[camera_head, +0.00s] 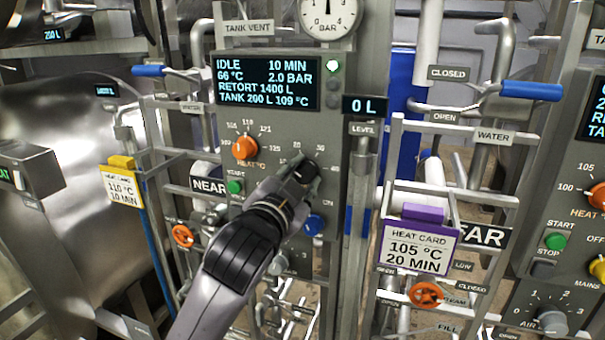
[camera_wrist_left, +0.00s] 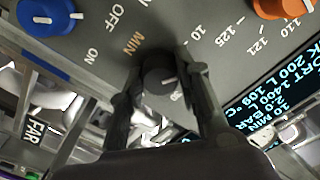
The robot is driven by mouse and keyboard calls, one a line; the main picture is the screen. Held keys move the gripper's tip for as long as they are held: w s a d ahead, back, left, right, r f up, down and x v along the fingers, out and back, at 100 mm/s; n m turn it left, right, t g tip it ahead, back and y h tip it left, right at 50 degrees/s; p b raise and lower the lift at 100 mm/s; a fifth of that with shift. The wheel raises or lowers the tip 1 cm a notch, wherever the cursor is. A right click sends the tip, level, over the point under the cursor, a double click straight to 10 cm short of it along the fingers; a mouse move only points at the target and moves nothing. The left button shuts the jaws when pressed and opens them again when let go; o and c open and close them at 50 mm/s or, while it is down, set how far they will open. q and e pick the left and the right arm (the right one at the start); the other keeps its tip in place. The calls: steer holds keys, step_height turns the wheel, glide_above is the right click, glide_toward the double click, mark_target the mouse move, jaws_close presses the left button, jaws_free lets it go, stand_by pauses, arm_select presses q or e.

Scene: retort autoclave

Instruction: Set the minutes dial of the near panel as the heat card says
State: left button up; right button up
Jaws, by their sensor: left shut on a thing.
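The near panel (camera_head: 270,120) has a display (camera_head: 267,81) reading IDLE, 10 MIN, 66 °C and 2.0 BAR. My left gripper (camera_head: 304,170) reaches its minutes dial, which it mostly hides in the head view. In the left wrist view the dark minutes dial (camera_wrist_left: 160,80) sits between the two fingertips, beside the word MIN, and the gripper is shut on it. A yellow heat card (camera_head: 122,188) at the left reads 110 °C, 10 MIN. A purple heat card (camera_head: 416,245) by the FAR label reads 105 °C, 20 MIN. My right gripper is not in view.
The orange heat dial (camera_head: 245,148), green start button (camera_head: 236,187) and blue knob (camera_head: 314,224) are close around my left gripper. Blue-handled levers (camera_head: 545,91) and pipes stand to the right. The far panel (camera_head: 565,220) is at the right edge.

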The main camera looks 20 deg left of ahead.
mark_target(310, 120)
arm_select(q)
steer(key=shift+f+n+p, duration=0.15)
steer(key=shift+n+p, duration=0.15)
steer(key=shift+n, duration=0.85)
steer(key=shift+f+n+p, duration=0.15)
steer(key=shift+n+p, duration=0.1)
steer(key=shift+n, duration=0.9)
steer(key=o, duration=1.1)
steer(key=shift+s+r, duration=0.1)
steer(key=shift+r, duration=0.05)
steer(key=shift+o, duration=0.2)
step_height(310, 120, up, 10)
steer(key=shift+r, duration=0.1)
steer(key=shift+f, duration=0.2)
